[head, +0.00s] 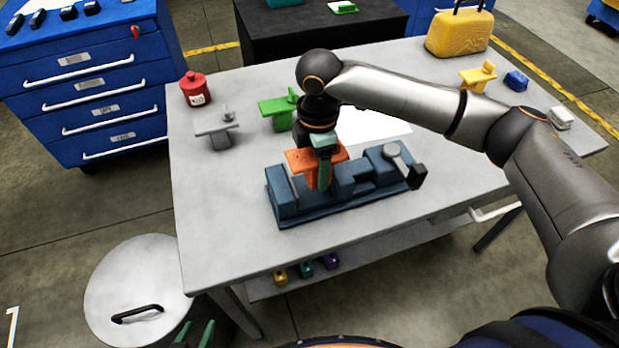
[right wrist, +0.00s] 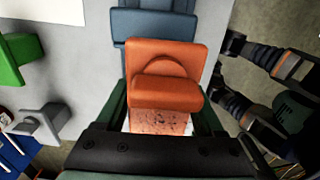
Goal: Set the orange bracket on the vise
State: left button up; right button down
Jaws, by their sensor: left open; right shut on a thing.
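The orange bracket (head: 300,160) is at the left half of the blue-grey vise (head: 345,203), over the gap between its blocks. My right gripper (head: 324,172) points down from above and is shut on the bracket. In the right wrist view the bracket (right wrist: 165,65) sits between the green fingers, with part of the vise (right wrist: 150,25) beyond it. The bracket's lower part is hidden, so I cannot tell whether it touches the vise. My left gripper (head: 200,335) is low at the bottom left, off the table, open and empty.
A green bracket (head: 280,110), a grey bracket (head: 217,128) and a red canister (head: 195,90) stand behind the vise on the grey table (head: 225,230). A white sheet (head: 375,125) lies behind it. A round lidded bin (head: 140,280) stands at the lower left. The table's front left is clear.

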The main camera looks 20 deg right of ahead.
aim_at(309, 150)
jog(key=shift+w+a+f, duration=0.25)
jog(key=shift+w+f, duration=0.05)
jog(key=shift+f, duration=0.15)
jog(key=shift+w+a+f, duration=0.25)
jog(key=shift+f, duration=0.15)
jog(key=shift+w+f, duration=0.1)
jog(key=shift+f, duration=1.55)
grip_release()
jog(key=shift+f, duration=0.15)
notch_tip(309, 150, up, 12)
jog(key=shift+r, duration=0.2)
